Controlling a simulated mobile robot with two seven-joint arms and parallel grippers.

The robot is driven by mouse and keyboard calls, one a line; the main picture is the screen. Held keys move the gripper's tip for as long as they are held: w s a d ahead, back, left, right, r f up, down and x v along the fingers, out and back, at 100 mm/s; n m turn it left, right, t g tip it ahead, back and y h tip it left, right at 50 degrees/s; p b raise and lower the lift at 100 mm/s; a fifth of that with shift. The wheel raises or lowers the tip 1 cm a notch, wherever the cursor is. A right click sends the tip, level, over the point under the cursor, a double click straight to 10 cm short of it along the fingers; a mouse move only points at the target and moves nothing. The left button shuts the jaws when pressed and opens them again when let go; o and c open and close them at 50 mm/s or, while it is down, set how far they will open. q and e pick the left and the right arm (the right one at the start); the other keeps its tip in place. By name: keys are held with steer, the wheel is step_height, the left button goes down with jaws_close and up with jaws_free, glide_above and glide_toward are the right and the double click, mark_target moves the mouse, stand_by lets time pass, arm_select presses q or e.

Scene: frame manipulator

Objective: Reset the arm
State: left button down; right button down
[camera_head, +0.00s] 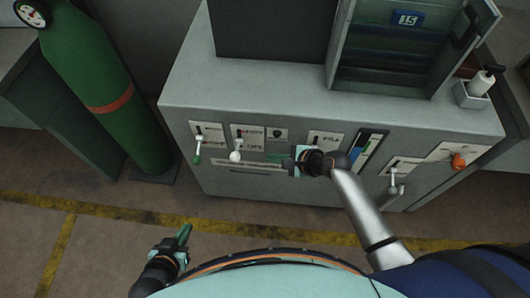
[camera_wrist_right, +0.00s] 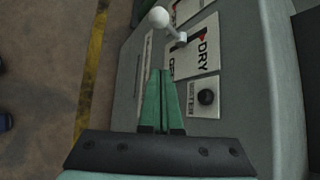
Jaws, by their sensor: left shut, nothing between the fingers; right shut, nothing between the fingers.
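My left gripper (camera_head: 184,234) is low at the left in the head view, above the floor and away from the machine. Its green fingers are together and empty. My right gripper (camera_head: 274,159) is in front of the grey machine's panel, its arm reaching in from the lower right. Its green fingers point left and are shut on nothing, as the right wrist view (camera_wrist_right: 163,80) also shows. A white-knobbed lever (camera_head: 235,156) is left of the right fingertips, apart from them. In the right wrist view the knob (camera_wrist_right: 158,17) is beyond the fingertips.
The grey machine (camera_head: 240,95) carries a green-tipped lever (camera_head: 197,159), a grey lever (camera_head: 393,188) and an orange knob (camera_head: 458,161). A green gas cylinder (camera_head: 105,90) stands left of it. A bottle (camera_head: 482,80) sits at its right end. Floor around my left gripper is clear.

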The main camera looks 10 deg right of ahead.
steer(key=shift+s+d+r, duration=0.2)
stand_by(0.5)
steer(key=s+d+n+t+h+p, duration=0.1)
steer(key=s+d+n+h, duration=0.1)
steer(key=s+n, duration=0.6)
steer(key=s+d+n+t+h+p, duration=0.1)
steer(key=s+d+n+h+p, duration=0.1)
steer(key=s+d+n, duration=0.3)
steer(key=s+r+n+h, duration=0.1)
steer(key=s+n, duration=0.2)
steer(key=n, duration=0.4)
steer(key=shift+n+t, duration=0.3)
steer(key=shift+n, duration=0.1)
